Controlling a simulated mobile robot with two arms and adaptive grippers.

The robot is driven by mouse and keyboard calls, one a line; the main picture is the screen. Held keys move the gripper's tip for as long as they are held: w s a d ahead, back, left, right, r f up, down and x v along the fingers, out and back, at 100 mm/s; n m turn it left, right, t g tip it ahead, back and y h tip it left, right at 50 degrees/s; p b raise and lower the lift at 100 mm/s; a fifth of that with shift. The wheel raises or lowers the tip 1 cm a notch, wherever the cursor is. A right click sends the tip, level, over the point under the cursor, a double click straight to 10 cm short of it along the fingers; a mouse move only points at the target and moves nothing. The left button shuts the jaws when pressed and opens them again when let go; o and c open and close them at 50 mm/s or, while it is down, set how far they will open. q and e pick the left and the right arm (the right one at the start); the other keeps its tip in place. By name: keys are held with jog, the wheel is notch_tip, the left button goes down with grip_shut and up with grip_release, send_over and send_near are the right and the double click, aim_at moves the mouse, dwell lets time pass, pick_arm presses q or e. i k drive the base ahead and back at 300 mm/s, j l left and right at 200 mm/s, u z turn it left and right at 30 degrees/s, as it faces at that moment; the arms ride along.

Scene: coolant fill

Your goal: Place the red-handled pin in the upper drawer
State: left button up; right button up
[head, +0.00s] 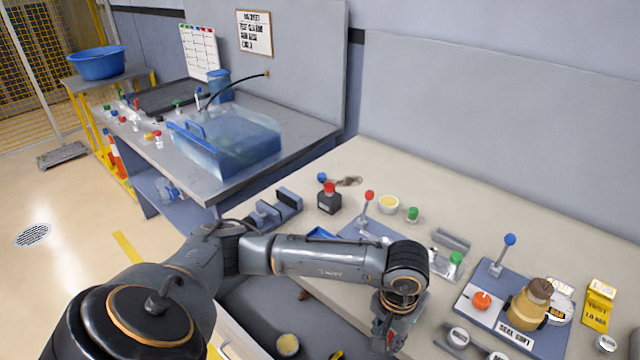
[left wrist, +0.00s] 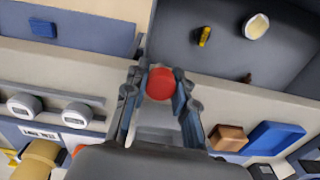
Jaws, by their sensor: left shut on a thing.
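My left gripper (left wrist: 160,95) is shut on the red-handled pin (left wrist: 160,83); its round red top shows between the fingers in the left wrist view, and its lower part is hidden. An open grey drawer (head: 250,297) lies under the table edge, to the left of the gripper. In the left wrist view its inside (left wrist: 215,60) is up and right of the pin. My right gripper is not in view.
The drawer holds a cream round cup (left wrist: 257,26), a small yellow thing (left wrist: 205,36) and a small brown thing (left wrist: 247,78).

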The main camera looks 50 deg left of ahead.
aim_at(247, 310)
jog(key=k+j, duration=0.1)
jog(key=j, duration=0.3)
jog(key=j+z, duration=0.1)
jog(key=j, duration=0.3)
jog(key=k+j, duration=0.15)
jog(key=j, duration=0.2)
jog(key=k+j+z, duration=0.15)
jog(key=j, duration=0.65)
jog(key=k+j+z, duration=0.1)
jog(key=j, duration=0.25)
jog(key=k+j, duration=0.2)
jog(key=j, duration=0.15)
jog(key=j+z, duration=0.05)
